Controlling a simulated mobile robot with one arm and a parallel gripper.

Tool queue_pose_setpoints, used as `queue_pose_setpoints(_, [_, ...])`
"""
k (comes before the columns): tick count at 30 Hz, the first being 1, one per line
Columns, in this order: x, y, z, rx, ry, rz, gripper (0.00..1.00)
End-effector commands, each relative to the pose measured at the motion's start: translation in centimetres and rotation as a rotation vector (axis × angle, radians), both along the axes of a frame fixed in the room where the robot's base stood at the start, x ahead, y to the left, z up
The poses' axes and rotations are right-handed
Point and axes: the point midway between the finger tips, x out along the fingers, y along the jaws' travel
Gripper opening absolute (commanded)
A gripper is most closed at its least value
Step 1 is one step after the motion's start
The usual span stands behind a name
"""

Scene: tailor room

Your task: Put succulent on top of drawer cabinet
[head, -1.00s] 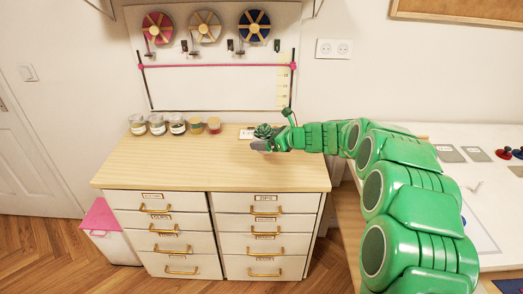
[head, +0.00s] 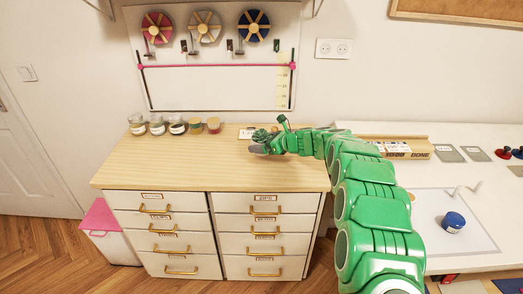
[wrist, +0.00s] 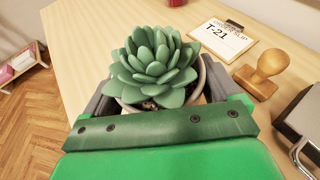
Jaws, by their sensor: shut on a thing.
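The succulent (head: 262,135) is a green rosette in a small pale pot. In the wrist view the succulent (wrist: 157,65) sits upright between the grey jaws of my gripper (head: 258,148), which is shut on its pot. The drawer cabinet (head: 180,165) has a light wooden top and white drawers with brass handles. My gripper and the plant are over the right back part of this top. The lower part of the pot is hidden by my gripper, and I cannot tell if it touches the wood.
Several jars (head: 157,124) stand along the top's back edge. A T-21 clipboard (wrist: 224,40) and a wooden stamp (wrist: 264,75) lie close to the plant. The front and left of the top are clear. A white worktable (head: 440,200) stands at right.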

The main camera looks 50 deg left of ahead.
Motion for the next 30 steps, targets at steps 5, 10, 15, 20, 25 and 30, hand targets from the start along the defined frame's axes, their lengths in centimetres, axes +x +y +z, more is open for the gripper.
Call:
queue_pose_setpoints(5, [0.2, 0.3, -0.3, 0.001, -0.001, 0.000, 0.47])
queue_pose_setpoints(10, [0.2, 0.6, -2.1, 0.000, 0.002, 0.001, 0.47])
queue_pose_setpoints(15, [0.4, 0.5, -3.8, 0.000, 0.002, -0.001, 0.47])
queue_pose_setpoints(20, [0.4, 0.5, -3.7, 0.001, 0.000, 0.000, 0.47])
queue_pose_setpoints(25, [0.4, 0.5, -3.9, 0.001, 0.000, 0.000, 0.47])
queue_pose_setpoints(30, [0.3, 0.5, -4.0, 0.000, 0.000, 0.000, 1.00])
